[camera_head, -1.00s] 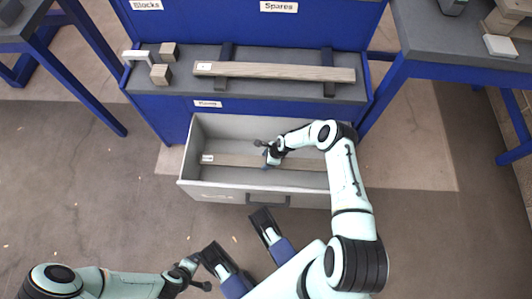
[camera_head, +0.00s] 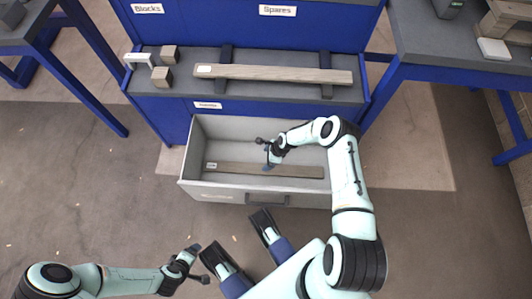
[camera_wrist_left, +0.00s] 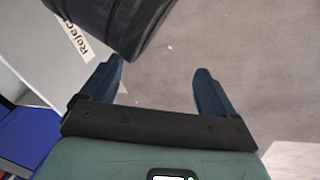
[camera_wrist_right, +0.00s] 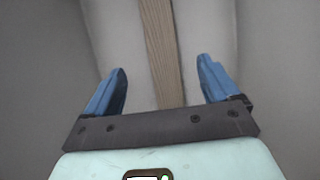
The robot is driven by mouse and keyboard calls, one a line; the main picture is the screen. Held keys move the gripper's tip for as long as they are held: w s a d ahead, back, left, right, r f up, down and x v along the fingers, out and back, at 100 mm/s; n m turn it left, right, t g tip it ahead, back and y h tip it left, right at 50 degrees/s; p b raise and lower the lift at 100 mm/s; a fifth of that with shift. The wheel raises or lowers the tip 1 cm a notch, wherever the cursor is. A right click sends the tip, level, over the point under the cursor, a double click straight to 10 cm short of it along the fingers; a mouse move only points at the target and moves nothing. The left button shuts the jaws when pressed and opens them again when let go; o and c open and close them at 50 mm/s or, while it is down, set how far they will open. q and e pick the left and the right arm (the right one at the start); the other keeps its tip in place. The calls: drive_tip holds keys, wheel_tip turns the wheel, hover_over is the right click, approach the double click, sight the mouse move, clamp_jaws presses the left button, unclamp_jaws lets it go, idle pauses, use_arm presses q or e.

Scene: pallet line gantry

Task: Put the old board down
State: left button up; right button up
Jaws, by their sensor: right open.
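The old board (camera_head: 290,170) is a long brown plank with a small white label at its left end. It lies lengthwise inside the open grey drawer (camera_head: 222,190), near the front wall. My right gripper (camera_head: 268,164) is open above the middle of the board. In the right wrist view the board (camera_wrist_right: 160,45) runs between the spread fingers (camera_wrist_right: 162,85) and touches neither. My left gripper (camera_head: 196,247) is low at the left, outside the drawer. In the left wrist view its fingers (camera_wrist_left: 155,85) are apart with nothing between them.
Another plank (camera_head: 280,74) rests on two dark supports on the blue cabinet's top. Two wooden blocks (camera_head: 161,76) and a pale bracket (camera_head: 136,60) are left of it. Grey-topped tables stand left and right (camera_head: 455,50). The drawer's back part is free.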

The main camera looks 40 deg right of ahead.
use_arm(q)
drive_tip(key=shift+g+h, duration=0.3)
drive_tip(key=shift+s+d+r+p, duration=0.35)
drive_tip(key=shift+r+p, duration=0.1)
drive_tip(key=shift+r, duration=0.25)
drive_tip(key=shift+s+d+r+p, duration=0.35)
drive_tip(key=shift+r+p, duration=0.1)
drive_tip(key=shift+r, duration=0.25)
drive_tip(key=shift+s+d+r+p, duration=0.25)
drive_tip(key=shift+d+r+p, duration=0.15)
drive_tip(key=shift+r, duration=0.3)
use_arm(e)
drive_tip(key=v, duration=0.9)
drive_tip(key=shift+r, duration=0.3)
use_arm(q)
drive_tip(key=shift+a, duration=0.1)
